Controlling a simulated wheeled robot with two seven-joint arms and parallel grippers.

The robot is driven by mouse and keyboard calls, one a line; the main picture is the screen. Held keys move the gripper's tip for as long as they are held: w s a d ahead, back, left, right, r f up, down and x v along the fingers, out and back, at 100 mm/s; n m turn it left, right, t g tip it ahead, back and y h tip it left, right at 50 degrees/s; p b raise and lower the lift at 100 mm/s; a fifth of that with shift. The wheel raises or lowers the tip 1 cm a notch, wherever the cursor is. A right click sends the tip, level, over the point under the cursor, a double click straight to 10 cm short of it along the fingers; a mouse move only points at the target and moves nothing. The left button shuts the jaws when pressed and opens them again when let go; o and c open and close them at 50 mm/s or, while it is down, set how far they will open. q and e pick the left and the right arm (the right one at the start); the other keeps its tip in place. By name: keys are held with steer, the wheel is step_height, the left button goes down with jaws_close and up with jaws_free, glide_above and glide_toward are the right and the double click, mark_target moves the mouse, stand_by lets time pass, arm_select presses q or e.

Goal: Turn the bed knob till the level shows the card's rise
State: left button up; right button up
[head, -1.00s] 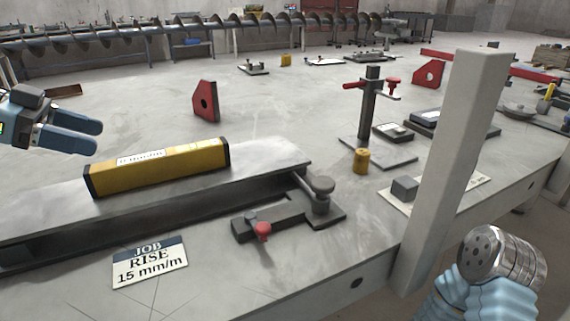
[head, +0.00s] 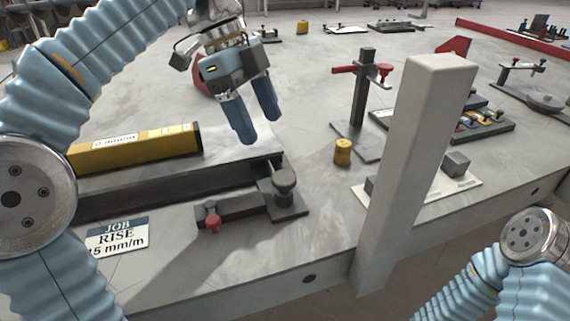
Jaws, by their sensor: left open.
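The yellow level (head: 140,151) lies along the grey bed (head: 225,172) at the left; the reading on its white label is too small to make out. The dark round bed knob (head: 285,177) stands upright at the bed's right end. The job card (head: 117,237) on the table in front reads "RISE 15 mm/m", its left edge hidden by my left arm. My left gripper (head: 259,128) is open and empty, fingers pointing down, above and behind the knob and apart from it. My right gripper is out of view; only part of that arm shows at lower right.
A red-tipped lever (head: 212,222) sits just left of the knob. A pale upright post (head: 415,170) rises at the table's front edge. A yellow cylinder (head: 342,152) and a dark stand with red handles (head: 361,85) are to the right. The table between knob and cylinder is clear.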

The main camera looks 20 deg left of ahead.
mark_target(283, 176)
arm_select(q)
steer(key=x, duration=1)
steer(key=shift+f, duration=0.1)
steer(key=c, duration=1)
steer(key=shift+n, duration=0.4)
